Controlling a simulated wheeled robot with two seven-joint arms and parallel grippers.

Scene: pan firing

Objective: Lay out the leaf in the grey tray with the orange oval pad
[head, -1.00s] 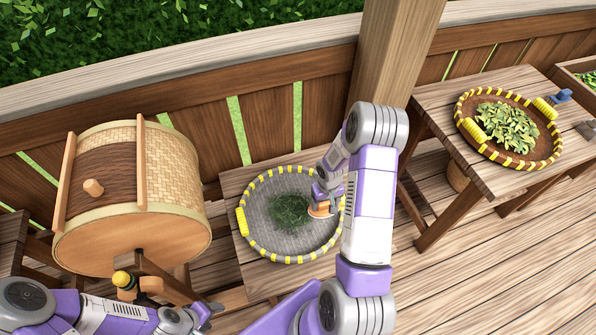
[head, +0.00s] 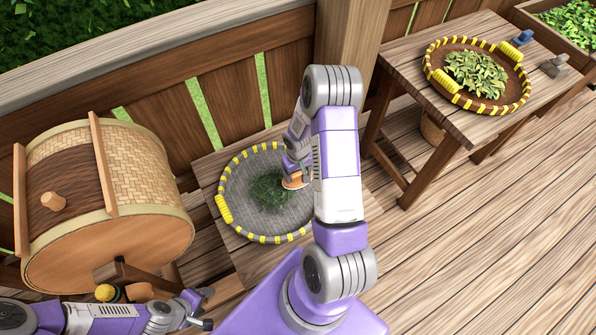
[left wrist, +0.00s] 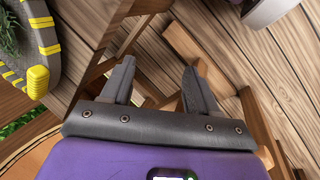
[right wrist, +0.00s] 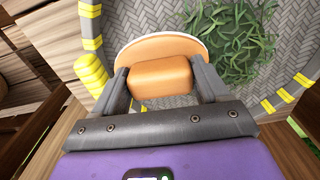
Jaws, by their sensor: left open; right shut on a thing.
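The grey tray (head: 237,222) with a yellow-striped rim rests on a low wooden table. A heap of dark green leaf (head: 268,190) lies spread loosely about its middle. My right gripper (head: 293,172) is over the tray's right side. It is shut on the block of the orange oval pad (right wrist: 160,77), whose oval face shows in the right wrist view just beside the leaf (right wrist: 235,40). I cannot tell whether the pad touches the tray floor. My left gripper (head: 207,306) is open and empty at the lower left, before the drum; its spread fingers show in the left wrist view (left wrist: 158,85).
A large wooden and woven drum (head: 110,240) stands left of the tray. A taller table (head: 400,60) at the right bears a brown tray (head: 440,90) of paler leaf and small tools. A thick wooden post (head: 345,40) rises behind my right arm.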

